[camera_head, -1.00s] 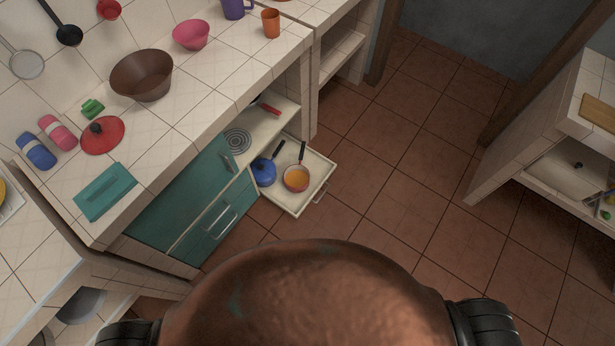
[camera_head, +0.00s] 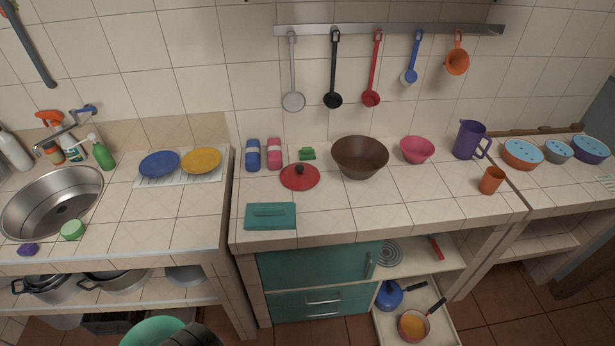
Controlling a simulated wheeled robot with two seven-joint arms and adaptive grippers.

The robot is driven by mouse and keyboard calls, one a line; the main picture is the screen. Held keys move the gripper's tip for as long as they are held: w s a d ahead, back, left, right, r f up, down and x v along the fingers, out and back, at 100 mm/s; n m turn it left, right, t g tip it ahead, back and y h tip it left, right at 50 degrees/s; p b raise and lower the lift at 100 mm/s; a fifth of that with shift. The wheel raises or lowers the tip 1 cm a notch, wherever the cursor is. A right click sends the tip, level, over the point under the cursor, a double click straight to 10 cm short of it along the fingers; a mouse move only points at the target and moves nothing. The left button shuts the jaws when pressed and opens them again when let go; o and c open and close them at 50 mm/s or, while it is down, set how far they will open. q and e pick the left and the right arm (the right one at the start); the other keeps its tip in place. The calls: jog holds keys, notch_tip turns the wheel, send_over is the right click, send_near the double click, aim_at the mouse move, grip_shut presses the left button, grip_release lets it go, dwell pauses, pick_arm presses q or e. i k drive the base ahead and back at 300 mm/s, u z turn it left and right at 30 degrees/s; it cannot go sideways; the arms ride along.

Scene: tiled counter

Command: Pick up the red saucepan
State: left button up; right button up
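The red saucepan (camera_head: 413,327) sits in an open pull-out drawer (camera_head: 448,338) at the lower right. It has an orange-coloured inside and a dark handle pointing up and right. A blue pot with a lid (camera_head: 389,295) and dark handle stands close beside it in the same drawer. A red lid (camera_head: 299,177) with a dark knob lies on the tiled counter.
The counter (camera_head: 375,212) holds a brown bowl (camera_head: 360,157), a pink bowl (camera_head: 417,150), a purple jug (camera_head: 469,140) and an orange cup (camera_head: 492,180). Tiled floor (camera_head: 515,300) is clear at right.

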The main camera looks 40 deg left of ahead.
aim_at(413, 325)
jog(key=z, duration=1.15)
jog(key=i, duration=2.1)
